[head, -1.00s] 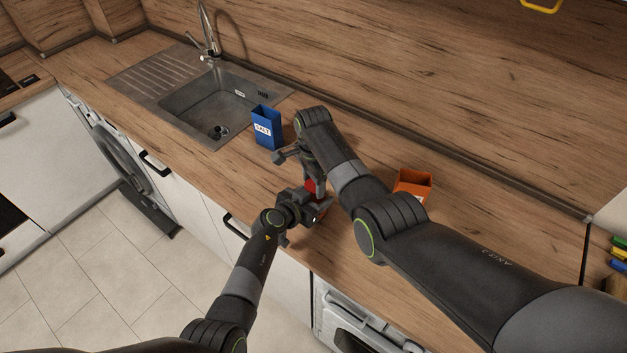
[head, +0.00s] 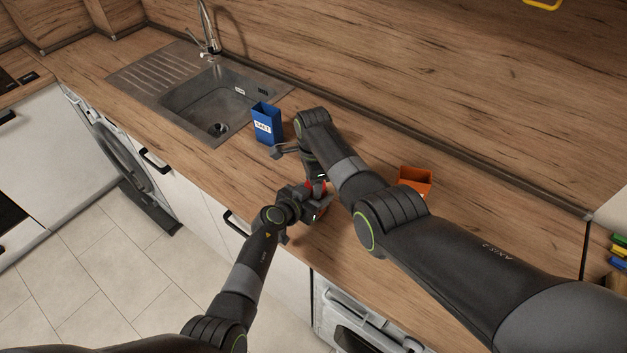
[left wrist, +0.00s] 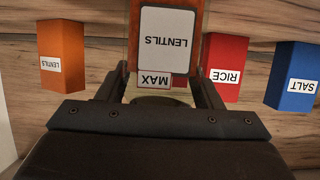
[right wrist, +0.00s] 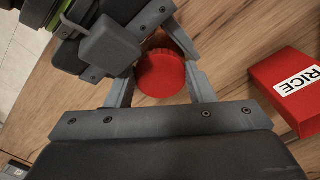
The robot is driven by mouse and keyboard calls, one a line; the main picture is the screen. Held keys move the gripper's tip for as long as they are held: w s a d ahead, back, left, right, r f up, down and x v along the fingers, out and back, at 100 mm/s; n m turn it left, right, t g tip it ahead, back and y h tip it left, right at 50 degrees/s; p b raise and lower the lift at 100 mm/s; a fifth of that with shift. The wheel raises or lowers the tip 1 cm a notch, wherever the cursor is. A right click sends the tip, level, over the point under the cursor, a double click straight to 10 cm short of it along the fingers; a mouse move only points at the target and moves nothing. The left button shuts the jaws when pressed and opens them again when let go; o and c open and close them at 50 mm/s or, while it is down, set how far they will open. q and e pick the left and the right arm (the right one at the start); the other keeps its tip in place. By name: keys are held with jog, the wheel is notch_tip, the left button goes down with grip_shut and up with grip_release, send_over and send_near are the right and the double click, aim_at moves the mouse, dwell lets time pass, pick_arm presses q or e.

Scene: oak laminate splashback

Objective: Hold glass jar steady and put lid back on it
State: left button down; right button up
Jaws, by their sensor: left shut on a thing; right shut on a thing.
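The glass jar (left wrist: 133,60) holds orange-brown lentils and carries white "LENTILS" and "MAX" labels, upside down in the left wrist view. My left gripper (head: 310,196) is shut on the jar, with a finger on each side of it. My right gripper (head: 318,178) is shut on the red ridged lid (right wrist: 161,74), which shows between its fingers in the right wrist view. The lid is close to the left gripper. The lid hides the jar's mouth from the right wrist camera, so I cannot tell whether lid and rim touch.
A blue SALT box (head: 267,125) stands near the sink (head: 205,105). An orange LENTILS box (head: 414,181) stands to the right, behind my right arm. A red RICE box (right wrist: 290,90) stands near the grippers. The wooden counter (head: 480,225) is clear at the right.

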jog(key=shift+m, duration=0.4)
jog(key=o, duration=0.9)
jog(key=shift+o, duration=0.2)
jog(key=shift+r, duration=2.25)
jog(key=shift+c, duration=0.2)
